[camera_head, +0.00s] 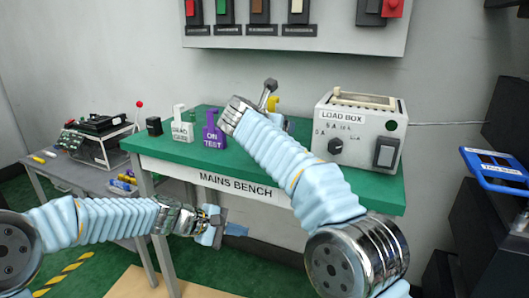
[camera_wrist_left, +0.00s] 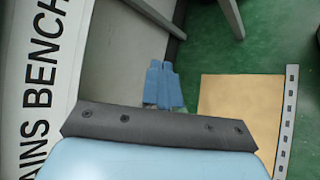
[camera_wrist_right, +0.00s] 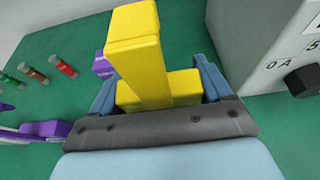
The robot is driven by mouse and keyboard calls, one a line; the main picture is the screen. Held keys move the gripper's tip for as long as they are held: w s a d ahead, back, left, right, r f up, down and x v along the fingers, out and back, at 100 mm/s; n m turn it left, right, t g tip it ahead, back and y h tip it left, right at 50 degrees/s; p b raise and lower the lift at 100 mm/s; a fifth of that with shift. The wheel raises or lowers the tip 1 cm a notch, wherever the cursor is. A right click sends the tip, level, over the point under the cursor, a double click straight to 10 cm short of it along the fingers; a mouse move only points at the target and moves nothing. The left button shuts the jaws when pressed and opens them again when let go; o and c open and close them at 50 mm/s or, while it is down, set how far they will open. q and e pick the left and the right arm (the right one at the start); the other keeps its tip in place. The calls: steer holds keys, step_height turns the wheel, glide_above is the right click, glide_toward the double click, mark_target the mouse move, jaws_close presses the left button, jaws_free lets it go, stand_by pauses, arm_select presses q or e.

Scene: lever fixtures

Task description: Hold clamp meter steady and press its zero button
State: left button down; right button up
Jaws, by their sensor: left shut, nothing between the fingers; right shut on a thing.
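A yellow block-like body, which I take to be the clamp meter (camera_wrist_right: 140,55), stands between the fingers of my right gripper (camera_wrist_right: 158,88) in the right wrist view. The gripper is shut on it. In the head view only a small yellow part (camera_head: 272,103) shows above the bench, and my right arm hides the rest. No zero button can be made out. My left gripper (camera_head: 234,230) is in front of the bench, below its top. Its blue fingers (camera_wrist_left: 163,87) are together and empty in the left wrist view.
The green-topped mains bench (camera_head: 370,190) carries a white load box (camera_head: 360,118) right of the meter. Left of it stand a purple test tag (camera_head: 213,133), a white tag (camera_head: 182,128) and a black block (camera_head: 154,126). A grey side table (camera_head: 75,170) is at left.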

mark_target(256, 164)
arm_select(q)
steer(key=r+h, duration=0.1)
steer(key=r, duration=0.5)
steer(key=r+h, duration=0.1)
steer(key=r, duration=0.4)
steer(key=r+t+h, duration=0.1)
steer(key=r, duration=0.5)
steer(key=shift+s+d+r+h, duration=0.1)
steer(key=shift+d+r+h, duration=0.2)
steer(key=shift+d+h, duration=0.1)
steer(key=shift+w+d, duration=0.55)
steer(key=shift+w, duration=0.8)
steer(key=shift+w+d, duration=0.55)
steer(key=shift+w, duration=0.8)
steer(key=shift+w+d, duration=0.55)
steer(key=shift+w, duration=0.8)
steer(key=shift+w, duration=0.1)
steer(key=shift+w+d, duration=0.2)
steer(key=shift+w, duration=0.05)
